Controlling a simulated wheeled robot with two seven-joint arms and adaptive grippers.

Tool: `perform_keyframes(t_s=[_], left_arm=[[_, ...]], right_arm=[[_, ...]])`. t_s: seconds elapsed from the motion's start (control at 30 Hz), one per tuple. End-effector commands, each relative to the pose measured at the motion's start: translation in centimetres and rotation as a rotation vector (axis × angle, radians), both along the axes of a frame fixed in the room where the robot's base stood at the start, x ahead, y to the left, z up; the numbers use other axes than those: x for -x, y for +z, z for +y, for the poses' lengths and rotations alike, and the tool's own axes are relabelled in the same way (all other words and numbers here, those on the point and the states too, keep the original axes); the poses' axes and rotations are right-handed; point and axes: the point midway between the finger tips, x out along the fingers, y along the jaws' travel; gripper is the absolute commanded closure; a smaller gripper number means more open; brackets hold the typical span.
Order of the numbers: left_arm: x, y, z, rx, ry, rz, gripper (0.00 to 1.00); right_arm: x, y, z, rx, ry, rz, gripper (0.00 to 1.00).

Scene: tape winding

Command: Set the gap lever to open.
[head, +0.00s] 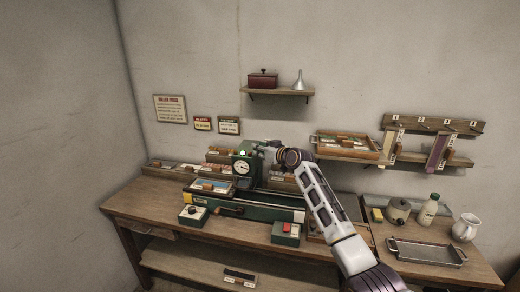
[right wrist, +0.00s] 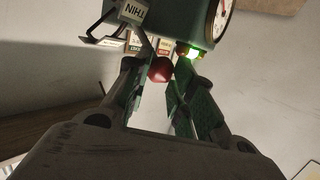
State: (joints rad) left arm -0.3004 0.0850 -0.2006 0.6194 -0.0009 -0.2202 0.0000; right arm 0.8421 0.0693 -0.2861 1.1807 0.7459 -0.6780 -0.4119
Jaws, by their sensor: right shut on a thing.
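The green machine with a round white dial (head: 243,174) stands on the bench in the head view, its small green lamp lit. In the right wrist view the lower part of its green housing (right wrist: 188,18) shows upside down, with a label reading THIN. The gap lever's red knob (right wrist: 160,70) sits between the fingers of my right gripper (right wrist: 158,88), which is shut on it. In the head view my right gripper (head: 266,149) is beside the top right of the machine and hides the lever. The lever's setting cannot be read. My left gripper is not in view.
A long green bed (head: 240,207) lies in front of the machine, with a control box with a red button (head: 286,232) before it. A metal tray (head: 427,252), a bottle (head: 428,210) and a white jug (head: 466,227) stand at the right. A wall shelf (head: 277,91) is above.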

Motion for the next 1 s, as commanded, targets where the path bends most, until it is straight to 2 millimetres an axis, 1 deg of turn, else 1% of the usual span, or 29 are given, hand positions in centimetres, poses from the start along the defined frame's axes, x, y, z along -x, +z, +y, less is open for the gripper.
perform_keyframes(t_s=[0.03, 0.23, 0.5, 0.63, 1.0], left_arm=[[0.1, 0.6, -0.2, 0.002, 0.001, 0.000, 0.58], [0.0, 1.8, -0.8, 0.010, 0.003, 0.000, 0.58], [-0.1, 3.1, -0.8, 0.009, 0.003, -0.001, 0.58], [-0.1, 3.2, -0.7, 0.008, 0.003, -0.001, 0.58], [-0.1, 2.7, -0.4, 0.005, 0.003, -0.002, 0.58]], right_arm=[[-0.2, 0.6, -0.1, -0.003, -0.002, 0.011, 1.00], [-0.7, 1.2, -0.3, -0.021, -0.002, 0.068, 1.00], [-1.5, 2.2, -0.6, -0.048, -0.002, 0.147, 1.00], [-2.0, 2.5, -0.7, -0.055, -0.003, 0.167, 1.00], [-2.9, 3.2, -1.0, -0.059, -0.003, 0.171, 1.00]])
